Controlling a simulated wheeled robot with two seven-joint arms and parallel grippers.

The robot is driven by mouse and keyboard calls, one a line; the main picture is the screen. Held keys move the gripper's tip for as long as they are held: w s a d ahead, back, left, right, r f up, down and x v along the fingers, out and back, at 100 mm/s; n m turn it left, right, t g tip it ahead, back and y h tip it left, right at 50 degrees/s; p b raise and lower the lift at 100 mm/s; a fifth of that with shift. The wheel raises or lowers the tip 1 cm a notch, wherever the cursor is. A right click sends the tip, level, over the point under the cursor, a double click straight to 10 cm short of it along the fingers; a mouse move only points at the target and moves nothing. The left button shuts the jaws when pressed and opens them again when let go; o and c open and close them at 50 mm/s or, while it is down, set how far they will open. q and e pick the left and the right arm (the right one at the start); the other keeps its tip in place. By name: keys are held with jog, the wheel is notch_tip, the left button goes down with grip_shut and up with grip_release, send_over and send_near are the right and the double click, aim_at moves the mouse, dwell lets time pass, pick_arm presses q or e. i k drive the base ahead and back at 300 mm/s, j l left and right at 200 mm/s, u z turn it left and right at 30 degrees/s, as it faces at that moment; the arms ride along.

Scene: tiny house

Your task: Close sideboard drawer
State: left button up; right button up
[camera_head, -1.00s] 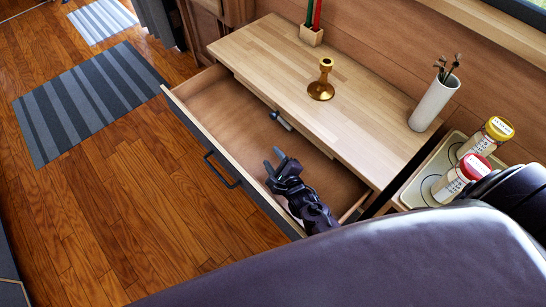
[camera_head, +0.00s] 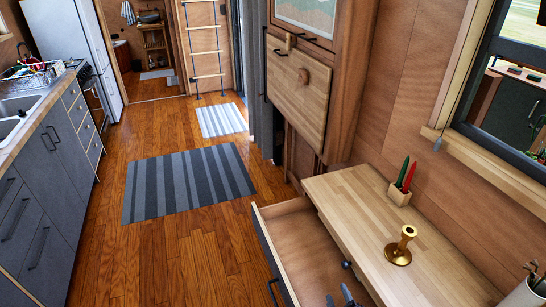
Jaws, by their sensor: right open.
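The sideboard (camera_head: 350,207) has a light wooden top and stands at the lower right. Its drawer (camera_head: 292,238) is pulled well out to the left, showing a bare wooden inside. The dark drawer front with its black handle (camera_head: 272,292) faces the floor at left. My right gripper (camera_head: 338,296) shows only its dark fingertips at the bottom edge, over the open drawer. It is open with nothing seen between the fingers; whether it touches the drawer is hidden. My left gripper is not in view.
A brass candlestick (camera_head: 398,253), a holder with candles (camera_head: 400,193) and a cut-off white vase (camera_head: 524,294) stand on the sideboard. A small dark item (camera_head: 346,265) shows at the drawer's inner side. Floor and a striped rug (camera_head: 187,181) lie clear to the left.

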aim_at(305, 260)
jog(key=k+j, duration=0.25)
jog(key=k, duration=0.2)
jog(key=k+j, duration=0.25)
jog(key=k, duration=0.25)
